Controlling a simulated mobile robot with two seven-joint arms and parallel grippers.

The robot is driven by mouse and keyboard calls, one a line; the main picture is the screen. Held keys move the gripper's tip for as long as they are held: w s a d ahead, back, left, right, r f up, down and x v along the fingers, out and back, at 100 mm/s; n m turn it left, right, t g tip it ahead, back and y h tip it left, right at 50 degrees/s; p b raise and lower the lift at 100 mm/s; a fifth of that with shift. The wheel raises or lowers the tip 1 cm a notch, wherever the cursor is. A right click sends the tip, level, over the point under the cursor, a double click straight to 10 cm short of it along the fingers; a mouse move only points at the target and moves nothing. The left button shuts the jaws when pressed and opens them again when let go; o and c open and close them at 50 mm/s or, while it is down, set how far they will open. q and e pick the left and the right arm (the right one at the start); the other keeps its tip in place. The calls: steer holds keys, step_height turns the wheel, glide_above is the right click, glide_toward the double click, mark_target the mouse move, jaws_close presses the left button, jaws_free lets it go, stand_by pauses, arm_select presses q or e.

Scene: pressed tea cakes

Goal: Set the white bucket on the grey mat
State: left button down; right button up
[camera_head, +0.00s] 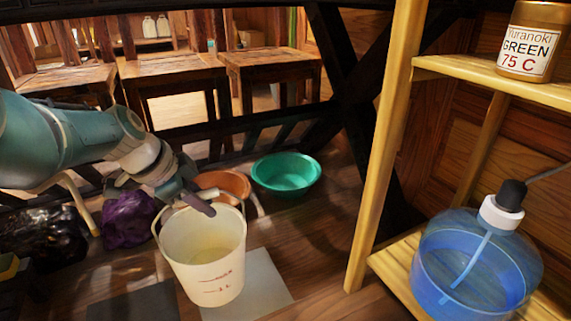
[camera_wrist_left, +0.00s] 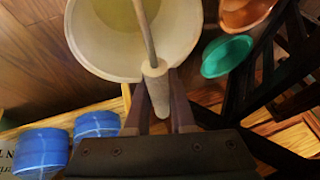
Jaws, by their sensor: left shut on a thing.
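The white bucket (camera_head: 205,265), with red marks on its side, is upright in the head view. It fills the top of the left wrist view (camera_wrist_left: 80,45), where its inside looks pale yellow. My left gripper (camera_head: 197,204) is above its rim, shut on the grip of its handle; the grip (camera_wrist_left: 156,88) shows between the fingers (camera_wrist_left: 160,112) in the wrist view. A dark grey mat (camera_head: 135,303) lies left of the bucket. A pale grey mat (camera_head: 262,285) lies partly behind it and to its right. Whether the bucket touches the floor or a mat, I cannot tell. My right gripper is not in view.
An orange basin (camera_head: 232,184) and a green basin (camera_head: 287,172) stand behind the bucket. Purple (camera_head: 128,217) and black (camera_head: 45,240) bags lie at left. A wooden shelf (camera_head: 385,130) with a blue water bottle (camera_head: 470,275) and labelled jar (camera_head: 533,45) stands at right.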

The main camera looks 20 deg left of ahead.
arm_select(q)
step_height(320, 180, down, 11)
steer(key=b, duration=1)
steer(key=shift+a+f, duration=0.15)
steer(key=shift+w, duration=0.15)
steer(key=c, duration=1.2)
jaws_free()
steer(key=shift+f, duration=0.2)
steer(key=o, duration=0.4)
steer(key=shift+r, duration=0.1)
steer(key=shift+o, duration=0.2)
